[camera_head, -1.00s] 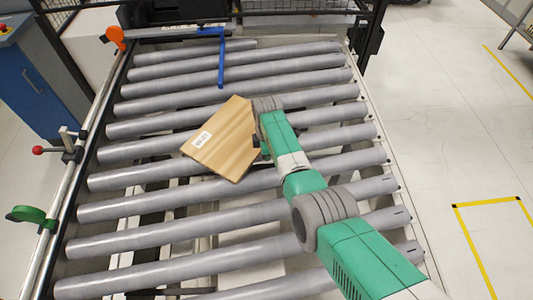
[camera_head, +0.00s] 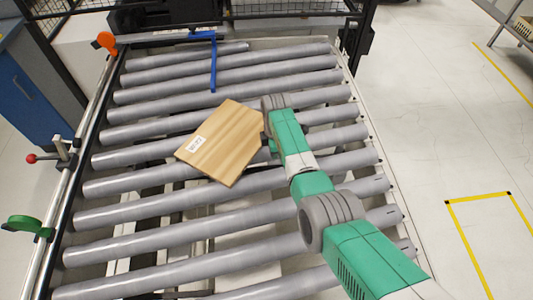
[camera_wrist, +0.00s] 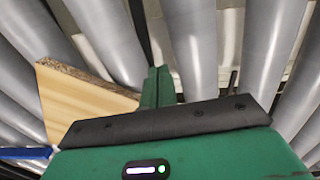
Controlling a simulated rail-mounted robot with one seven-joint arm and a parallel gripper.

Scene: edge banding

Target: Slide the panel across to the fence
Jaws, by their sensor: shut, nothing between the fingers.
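The panel (camera_head: 222,143) is a light wood-grain board with a white label. It lies flat on the rollers, turned askew to them, near the middle of the conveyor. The fence appears to be the long metal rail (camera_head: 63,187) along the left side; a wide gap separates it from the panel. My gripper (camera_head: 267,143) is low at the panel's right edge, shut and empty. In the wrist view, the closed fingers (camera_wrist: 156,88) are beside a corner of the panel (camera_wrist: 80,105); I cannot tell whether they touch. The fingertips are partly hidden in the head view.
A blue bar (camera_head: 213,65) extends over the far rollers, beyond the panel. Orange (camera_head: 106,40), red (camera_head: 31,158) and green (camera_head: 27,224) fittings sit along the left rail. Rollers between the panel and rail are clear. Black mesh fencing (camera_head: 250,22) stands behind.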

